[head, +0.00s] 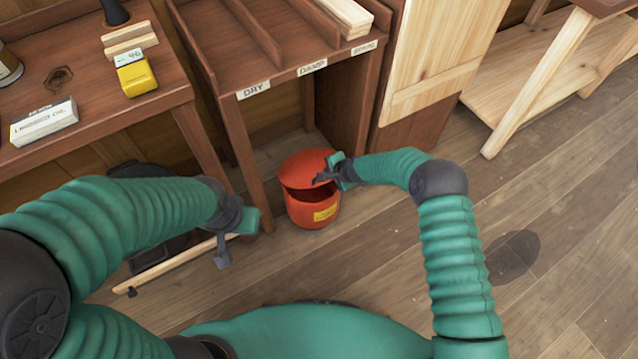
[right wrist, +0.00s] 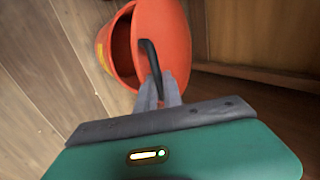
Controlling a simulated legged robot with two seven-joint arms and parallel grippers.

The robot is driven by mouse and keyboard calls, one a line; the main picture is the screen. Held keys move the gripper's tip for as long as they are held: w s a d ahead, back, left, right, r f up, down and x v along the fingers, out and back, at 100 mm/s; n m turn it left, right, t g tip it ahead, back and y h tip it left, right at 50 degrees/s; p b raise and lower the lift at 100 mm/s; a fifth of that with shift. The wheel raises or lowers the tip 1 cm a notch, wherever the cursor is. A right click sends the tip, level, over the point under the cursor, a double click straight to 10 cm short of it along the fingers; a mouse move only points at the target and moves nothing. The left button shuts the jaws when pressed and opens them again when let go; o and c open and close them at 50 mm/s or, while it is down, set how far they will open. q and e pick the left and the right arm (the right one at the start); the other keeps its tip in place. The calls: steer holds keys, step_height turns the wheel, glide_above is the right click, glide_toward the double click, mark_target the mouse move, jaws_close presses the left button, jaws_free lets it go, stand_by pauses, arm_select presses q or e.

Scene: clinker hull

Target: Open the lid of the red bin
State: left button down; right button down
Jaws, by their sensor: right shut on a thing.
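The red bin (head: 314,212) stands on the floor in front of the open shelf unit, with a yellow label on its front. Its red lid (head: 302,168) is tilted up, and a dark gap shows between lid and rim. My right gripper (head: 321,179) is at the lid's right side. In the right wrist view the gripper (right wrist: 158,98) is shut on the black handle (right wrist: 150,62) of the lid (right wrist: 165,35), and the bin's body (right wrist: 113,50) shows at left with its dark inside. My left gripper (head: 222,250) hangs left of the bin, apart from it; its jaw opening is unclear.
A wooden shelf unit (head: 240,72) labelled DRY and DAMP rises behind the bin. A workbench (head: 95,110) with a yellow box (head: 135,76) and a white box (head: 43,122) is at left. A wooden strip (head: 175,262) lies low at left. The floor at right is clear.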

steer(key=shift+g+h, duration=0.3)
steer(key=shift+g, duration=0.1)
steer(key=r, duration=0.1)
steer(key=w+a+r+p, duration=0.1)
steer(key=w+r, duration=0.1)
steer(key=shift+a+r, duration=0.1)
steer(key=shift+a, duration=0.2)
steer(key=shift+w+a+r, duration=0.1)
steer(key=shift+w+r, duration=0.1)
steer(key=shift+r, duration=0.05)
